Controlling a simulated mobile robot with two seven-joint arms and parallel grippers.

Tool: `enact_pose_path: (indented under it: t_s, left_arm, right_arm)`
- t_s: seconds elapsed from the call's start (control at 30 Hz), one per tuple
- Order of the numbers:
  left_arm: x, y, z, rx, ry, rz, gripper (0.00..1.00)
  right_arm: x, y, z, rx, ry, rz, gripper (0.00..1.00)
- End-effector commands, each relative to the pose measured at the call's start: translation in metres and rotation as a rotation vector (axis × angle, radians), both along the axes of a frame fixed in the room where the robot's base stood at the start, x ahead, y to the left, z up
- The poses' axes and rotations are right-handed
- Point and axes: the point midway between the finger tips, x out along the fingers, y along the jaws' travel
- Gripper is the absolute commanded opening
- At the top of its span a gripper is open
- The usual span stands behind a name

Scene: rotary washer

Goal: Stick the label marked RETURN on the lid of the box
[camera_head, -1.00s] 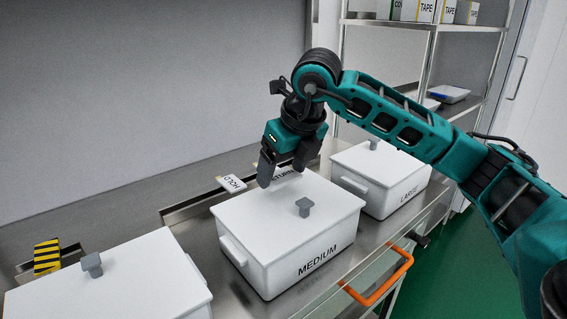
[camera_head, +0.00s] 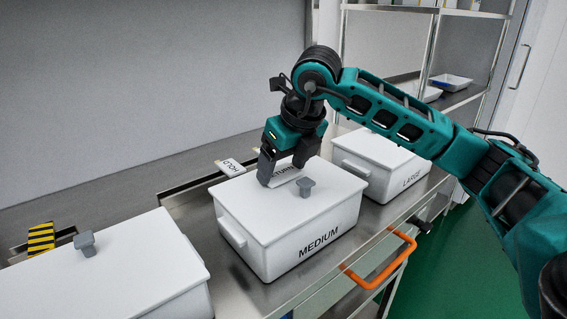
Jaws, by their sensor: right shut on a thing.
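The RETURN label (camera_head: 284,177) is a pale card with part of its black lettering showing; my right gripper's fingers hide the rest. My right gripper (camera_head: 281,172) is shut on it, over the back left part of the lid of the white MEDIUM box (camera_head: 280,245). The label is at or just above the lid; I cannot tell if it touches. The lid (camera_head: 262,204) is closed and has a grey knob (camera_head: 306,187) in front of and right of the fingers. My left gripper is not in view.
A HOLD label (camera_head: 230,167) lies behind the MEDIUM box. A white LARGE box (camera_head: 378,178) stands to the right, another lidded white box (camera_head: 110,270) at front left. A yellow-black striped piece (camera_head: 41,238) is at far left. An orange handle (camera_head: 384,265) juts from the front.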

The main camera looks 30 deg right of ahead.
Motion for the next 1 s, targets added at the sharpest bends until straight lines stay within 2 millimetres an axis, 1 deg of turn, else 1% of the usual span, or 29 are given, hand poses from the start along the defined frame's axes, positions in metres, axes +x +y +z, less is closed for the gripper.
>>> enact_pose_path:
  t_s: [0.33,0.6,1.0]
  left_arm:
    - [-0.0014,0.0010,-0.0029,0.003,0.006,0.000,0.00]
    - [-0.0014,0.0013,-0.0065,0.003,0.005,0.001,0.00]
    - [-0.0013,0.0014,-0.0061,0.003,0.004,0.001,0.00]
  right_arm:
    - [0.0003,0.0002,0.0005,0.000,-0.001,0.000,0.50]
    - [0.0003,0.0002,-0.0029,0.001,-0.001,0.000,0.50]
    - [0.0002,0.0003,-0.0027,0.001,0.000,0.000,0.50]
